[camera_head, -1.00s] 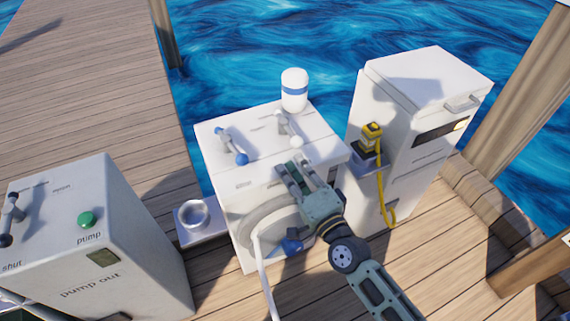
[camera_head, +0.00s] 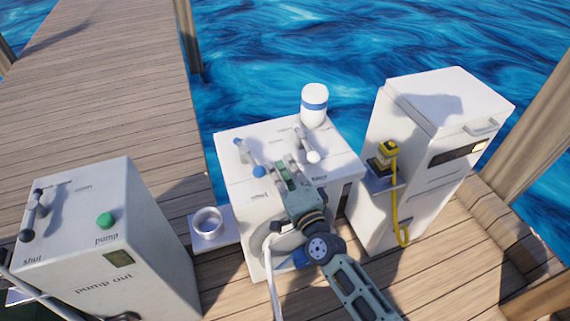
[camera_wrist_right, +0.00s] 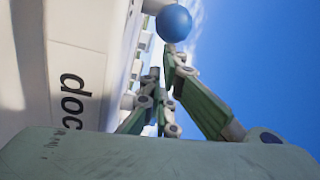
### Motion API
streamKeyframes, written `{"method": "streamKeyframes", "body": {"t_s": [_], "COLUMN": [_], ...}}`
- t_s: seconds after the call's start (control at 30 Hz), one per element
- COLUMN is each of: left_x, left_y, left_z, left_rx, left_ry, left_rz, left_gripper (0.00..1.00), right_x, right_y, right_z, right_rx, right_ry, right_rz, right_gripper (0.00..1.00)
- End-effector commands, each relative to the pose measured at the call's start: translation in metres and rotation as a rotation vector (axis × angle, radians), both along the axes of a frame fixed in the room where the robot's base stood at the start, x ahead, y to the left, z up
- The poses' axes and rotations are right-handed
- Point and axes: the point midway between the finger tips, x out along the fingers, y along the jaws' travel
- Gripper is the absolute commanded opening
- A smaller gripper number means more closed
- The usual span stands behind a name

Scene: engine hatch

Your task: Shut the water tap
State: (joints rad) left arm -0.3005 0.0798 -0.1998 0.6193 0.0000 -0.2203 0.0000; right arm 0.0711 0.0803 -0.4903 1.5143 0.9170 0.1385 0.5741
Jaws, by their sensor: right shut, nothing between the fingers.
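The lever with a blue ball knob (camera_head: 259,171) sits on the top of the white cabinet (camera_head: 237,205) in the middle. It appears to be the water tap; its knob also shows in the wrist view (camera_wrist_right: 174,23), just beyond my fingers. A second lever with a white knob (camera_head: 313,156) stands to its right. My right gripper (camera_head: 285,166) is shut and empty at the cabinet's front top edge, between the two knobs and closer to the blue one. I cannot tell whether it touches the blue knob. My left gripper is not in view.
A pump-out box (camera_head: 150,255) with a green button stands at the left. A white pedestal (camera_head: 440,140) with a yellow plug and cable is at the right. A white bottle (camera_head: 314,105) stands at the cabinet's back. A metal bowl (camera_head: 207,222) sits beside the cabinet.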

Motion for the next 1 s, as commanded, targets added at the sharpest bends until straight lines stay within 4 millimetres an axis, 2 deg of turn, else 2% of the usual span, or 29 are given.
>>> {"method": "streamKeyframes", "body": {"t_s": [0.17,0.5,0.63,1.0], "left_x": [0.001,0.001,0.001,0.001], "left_y": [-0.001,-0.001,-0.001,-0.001], "left_z": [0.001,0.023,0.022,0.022], "left_rx": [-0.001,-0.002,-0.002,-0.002], "left_ry": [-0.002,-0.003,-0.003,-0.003], "left_rz": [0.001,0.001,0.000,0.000], "left_gripper": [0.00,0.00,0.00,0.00], "right_x": [0.000,-0.014,-0.022,-0.021], "right_y": [0.000,0.011,0.017,0.018], "right_z": [0.000,0.002,0.000,0.000], "right_rx": [0.001,0.004,0.000,-0.002], "right_ry": [0.001,0.004,0.002,0.002], "right_rz": [-0.001,-0.115,-0.117,-0.115], "right_gripper": [0.00,0.00,0.00,0.00]}}
